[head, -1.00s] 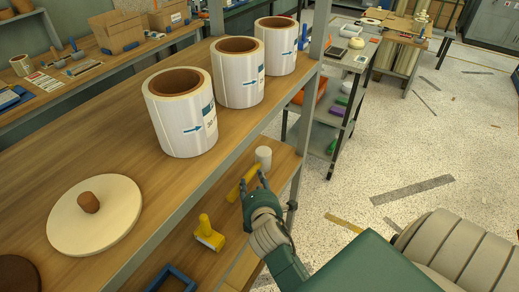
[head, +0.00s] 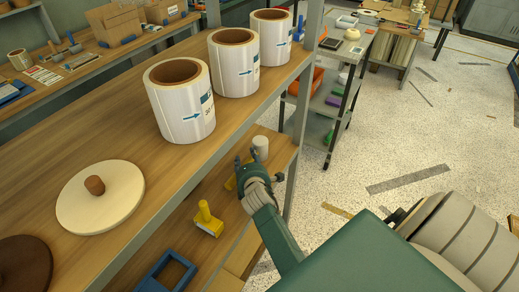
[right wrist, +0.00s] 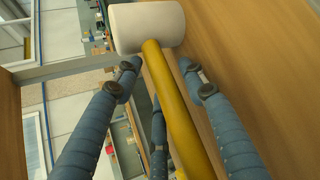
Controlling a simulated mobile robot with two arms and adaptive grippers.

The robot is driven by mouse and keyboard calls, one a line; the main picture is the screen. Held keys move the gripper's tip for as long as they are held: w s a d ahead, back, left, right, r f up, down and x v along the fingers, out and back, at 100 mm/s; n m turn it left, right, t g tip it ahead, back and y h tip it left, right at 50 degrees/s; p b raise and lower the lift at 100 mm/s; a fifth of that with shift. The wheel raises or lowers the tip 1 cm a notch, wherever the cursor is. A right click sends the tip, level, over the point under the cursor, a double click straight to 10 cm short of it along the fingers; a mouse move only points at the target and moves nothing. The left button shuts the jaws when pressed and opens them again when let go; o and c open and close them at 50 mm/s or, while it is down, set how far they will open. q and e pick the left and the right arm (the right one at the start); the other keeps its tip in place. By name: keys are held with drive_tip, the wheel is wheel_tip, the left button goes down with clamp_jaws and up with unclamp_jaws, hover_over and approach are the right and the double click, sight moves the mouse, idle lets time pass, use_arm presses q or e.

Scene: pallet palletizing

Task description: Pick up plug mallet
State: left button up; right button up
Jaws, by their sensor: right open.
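The plug mallet has a white cylindrical head (head: 260,146) and a yellow handle (head: 230,184), and lies on the lower wooden shelf. In the head view my right gripper (head: 257,167) is over the handle, close to the head, and hides much of the handle. In the right wrist view the mallet's white head (right wrist: 147,27) is at the top and the yellow handle (right wrist: 172,105) runs down between the fingers of my right gripper (right wrist: 159,68). The fingers are apart, with visible gaps beside the handle. My left gripper is not in view.
A yellow tool (head: 207,219) and a blue frame (head: 168,273) are on the lower shelf. The upper shelf (head: 130,150) holds white-labelled rolls (head: 180,110) and a round lid with a knob (head: 100,205). A grey shelf post (head: 302,110) stands close beyond the gripper.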

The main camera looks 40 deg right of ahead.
sight(248, 159)
drive_tip(key=shift+s+r, duration=0.1)
drive_tip(key=c, duration=0.9)
drive_tip(key=shift+r, duration=0.15)
clamp_jaws()
drive_tip(key=shift+r, duration=0.1)
wheel_tip(248, 159, up, 8)
drive_tip(key=shift+r+p, duration=0.25)
drive_tip(key=shift+p, duration=0.05)
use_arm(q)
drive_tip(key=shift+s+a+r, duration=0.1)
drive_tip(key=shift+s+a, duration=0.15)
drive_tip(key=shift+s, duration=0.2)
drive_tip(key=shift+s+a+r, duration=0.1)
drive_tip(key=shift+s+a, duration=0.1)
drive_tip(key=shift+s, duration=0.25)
use_arm(e)
drive_tip(key=shift+r, duration=0.6)
